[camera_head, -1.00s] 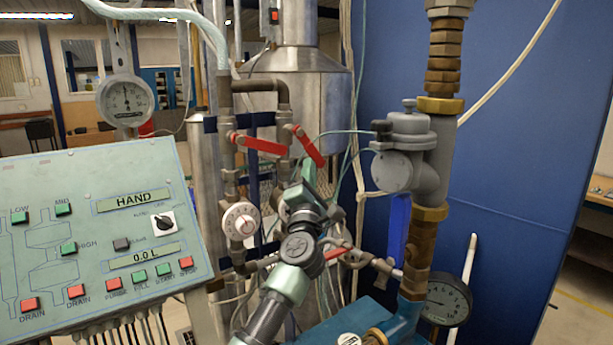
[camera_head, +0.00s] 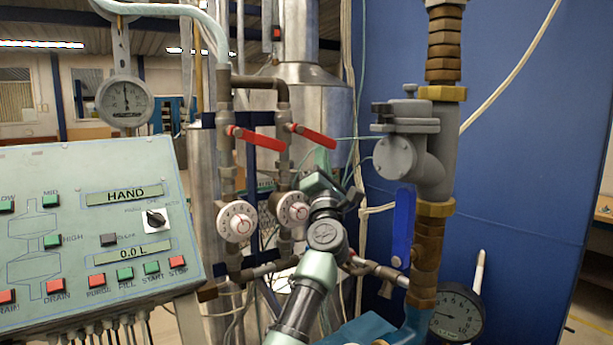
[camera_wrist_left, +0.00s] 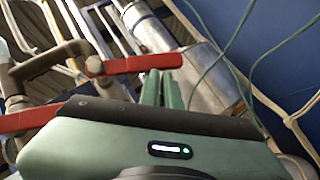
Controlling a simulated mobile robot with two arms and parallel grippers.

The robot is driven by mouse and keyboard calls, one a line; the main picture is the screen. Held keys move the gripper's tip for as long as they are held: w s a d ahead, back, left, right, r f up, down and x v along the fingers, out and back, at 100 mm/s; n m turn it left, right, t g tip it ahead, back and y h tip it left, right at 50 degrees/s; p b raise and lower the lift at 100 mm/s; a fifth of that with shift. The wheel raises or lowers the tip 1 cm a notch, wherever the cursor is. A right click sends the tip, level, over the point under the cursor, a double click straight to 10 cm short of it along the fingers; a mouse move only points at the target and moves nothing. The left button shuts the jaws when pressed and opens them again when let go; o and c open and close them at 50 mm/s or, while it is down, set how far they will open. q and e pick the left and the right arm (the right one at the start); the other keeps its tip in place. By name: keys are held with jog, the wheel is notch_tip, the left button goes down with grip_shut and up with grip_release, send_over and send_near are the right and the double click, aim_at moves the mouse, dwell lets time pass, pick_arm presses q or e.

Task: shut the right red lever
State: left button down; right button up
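The right red lever (camera_head: 316,137) sits on the right-hand pipe and points right, tilted slightly down, nearly parallel to the left red lever (camera_head: 258,139). My left gripper (camera_head: 322,158) is just below the right lever's outer half. In the left wrist view its two green fingers (camera_wrist_left: 161,88) are close together with nothing seen between them. Their tips are by the underside of the right lever's free end (camera_wrist_left: 140,64); I cannot tell whether they touch. The left red lever shows partly behind the gripper body in that view (camera_wrist_left: 28,120). My right gripper is not in view.
Two round white dials (camera_head: 238,221) sit on the pipes below the levers. A grey valve body (camera_head: 405,150) and blue lever (camera_head: 403,228) stand to the right. The control panel (camera_head: 85,225) is at left. Thin cables hang behind my gripper.

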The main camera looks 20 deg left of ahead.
pick_arm(q)
jog(key=shift+w+d+r, duration=0.15)
jog(key=shift+r, duration=0.35)
jog(key=shift+d+f, duration=0.1)
